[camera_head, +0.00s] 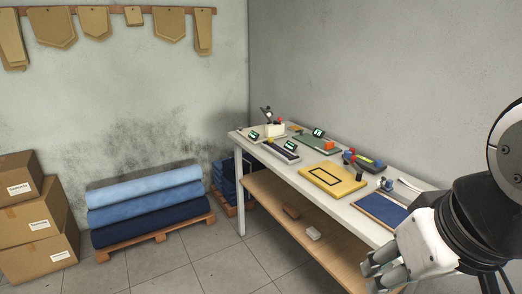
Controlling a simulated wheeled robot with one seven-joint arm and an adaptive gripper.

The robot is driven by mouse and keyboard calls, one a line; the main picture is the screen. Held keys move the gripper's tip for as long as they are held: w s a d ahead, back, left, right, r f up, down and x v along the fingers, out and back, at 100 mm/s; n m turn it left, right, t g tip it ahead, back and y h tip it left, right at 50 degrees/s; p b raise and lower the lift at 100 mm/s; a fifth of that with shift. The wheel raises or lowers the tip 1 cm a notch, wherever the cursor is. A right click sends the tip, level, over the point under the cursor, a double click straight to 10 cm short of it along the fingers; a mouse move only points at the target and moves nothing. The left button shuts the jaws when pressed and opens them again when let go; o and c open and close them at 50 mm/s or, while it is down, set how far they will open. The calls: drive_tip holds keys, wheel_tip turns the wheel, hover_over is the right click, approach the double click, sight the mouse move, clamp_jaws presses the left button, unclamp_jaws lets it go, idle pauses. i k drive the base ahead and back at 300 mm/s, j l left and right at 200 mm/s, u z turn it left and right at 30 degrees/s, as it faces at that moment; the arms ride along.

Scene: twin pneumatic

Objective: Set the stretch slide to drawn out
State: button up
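The stretch slide cannot be told for sure at this size. One candidate is a long dark rail-like device (281,152) with a small lit display, near the far left part of the white workbench (300,183). Another is a green plate (313,144) with an orange block (329,145) on it, behind the rail. I cannot tell the position of any slide. My gripper (372,274) is at the lower right, in front of the bench's near end and apart from these devices. Its grey fingers are seen at an angle, and their opening is unclear. I see nothing held in it.
A yellow board (333,179) with a black outline, a blue panel (381,210) and a red-and-blue tool (362,160) lie on the bench. A wooden shelf (283,222) is below. Fabric rolls (146,203) and cardboard boxes (40,250) stand left. The floor between is clear.

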sight(328, 146)
drive_tip(key=i+j+z, duration=0.6)
drive_tip(key=j, duration=0.15)
drive_tip(key=i+j, duration=0.25)
drive_tip(key=i, duration=0.2)
drive_tip(key=i+j, duration=0.25)
drive_tip(key=i, duration=0.2)
drive_tip(key=i+j+u, duration=0.1)
drive_tip(key=i+j, duration=0.15)
drive_tip(key=i, duration=0.25)
drive_tip(key=i+j, duration=0.25)
drive_tip(key=i, duration=0.2)
drive_tip(key=i+j, duration=0.2)
drive_tip(key=i, duration=0.25)
